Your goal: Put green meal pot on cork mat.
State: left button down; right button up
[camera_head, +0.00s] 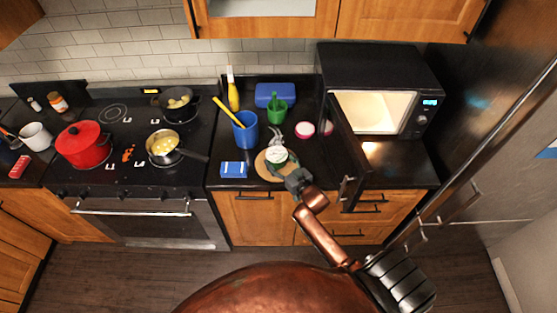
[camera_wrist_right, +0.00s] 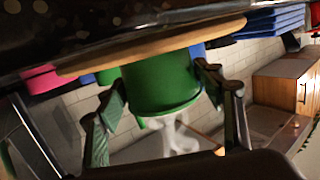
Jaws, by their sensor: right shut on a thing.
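The green meal pot (camera_head: 277,155), with a pale top, is at the round cork mat (camera_head: 264,172) on the dark counter. The wrist view is turned over: the cork mat (camera_wrist_right: 150,52) crosses the top and the green pot (camera_wrist_right: 160,82) meets its face, with no clear gap. My right gripper (camera_head: 296,180) comes from the front right. In the wrist view its two fingers (camera_wrist_right: 163,95) stand on either side of the pot, shut on it. Whitish wisps show at the pot's open end. My left gripper is not in view.
A blue cup (camera_head: 245,130) with a yellow utensil, a blue box (camera_head: 234,169) and a green cup (camera_head: 276,111) stand around the mat. A pink-and-white round item (camera_head: 304,130) is behind it. The open microwave (camera_head: 382,88) is at the right, the stove at the left.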

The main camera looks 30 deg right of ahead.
jog(key=o, duration=1.5)
jog(key=shift+f, duration=0.1)
jog(key=shift+c, duration=0.2)
jog(key=shift+s, duration=0.15)
jog(key=s, duration=0.4)
jog(key=s+r, duration=0.1)
jog(key=s, duration=0.2)
jog(key=s+r, duration=0.1)
jog(key=s, duration=0.3)
jog(key=shift+s, duration=0.3)
jog(key=shift+d, duration=0.1)
